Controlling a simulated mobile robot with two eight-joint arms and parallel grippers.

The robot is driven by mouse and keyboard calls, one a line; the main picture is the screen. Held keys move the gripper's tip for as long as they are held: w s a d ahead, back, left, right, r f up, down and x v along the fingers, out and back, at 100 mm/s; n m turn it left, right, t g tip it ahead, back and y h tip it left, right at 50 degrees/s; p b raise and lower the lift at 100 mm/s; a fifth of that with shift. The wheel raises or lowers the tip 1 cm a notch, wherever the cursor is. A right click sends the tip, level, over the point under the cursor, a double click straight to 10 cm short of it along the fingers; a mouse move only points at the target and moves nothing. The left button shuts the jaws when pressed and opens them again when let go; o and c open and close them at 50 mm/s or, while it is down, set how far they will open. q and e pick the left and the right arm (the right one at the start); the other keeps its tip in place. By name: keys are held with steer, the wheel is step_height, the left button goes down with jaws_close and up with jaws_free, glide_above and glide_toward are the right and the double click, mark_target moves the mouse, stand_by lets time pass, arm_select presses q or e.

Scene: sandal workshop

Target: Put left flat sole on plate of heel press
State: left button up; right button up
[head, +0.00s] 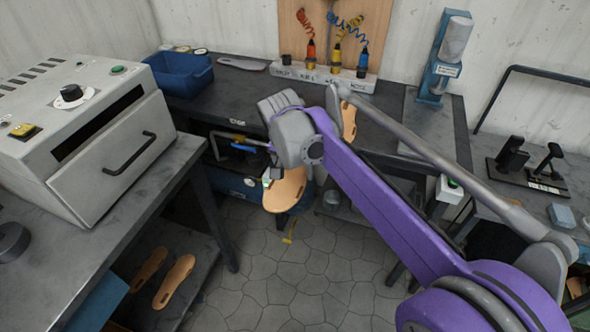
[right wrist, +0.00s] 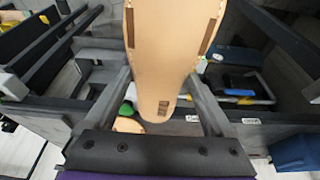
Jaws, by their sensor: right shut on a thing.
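My right gripper (head: 270,178) hangs over the floor gap between the benches. It is shut on a tan flat sole (head: 287,192), which hangs below it. In the right wrist view the sole (right wrist: 165,50) lies between the two fingers, with two dark strips and a small dark mark on its face. A blue press with a grey cylinder (head: 455,42) stands at the back right, apart from the gripper; it looks like the heel press. Its plate is hard to make out. My left gripper is out of view.
Another tan sole (head: 348,122) shows behind my right arm. Two soles (head: 148,268) (head: 174,282) lie on the lower left shelf. A grey oven-like machine (head: 85,130) fills the left bench. A blue bin (head: 180,73) and a tool rack (head: 325,77) stand on the back bench.

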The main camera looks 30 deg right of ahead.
steer(key=w+a+f+n+t+y, duration=0.1)
steer(key=w+a+f+n+y, duration=0.1)
steer(key=a+f+n, duration=0.7)
step_height(320, 180, down, 3)
steer(key=shift+w+a+f+n+y, duration=0.15)
steer(key=shift+a+n+y, duration=0.15)
steer(key=shift+a+n, duration=0.15)
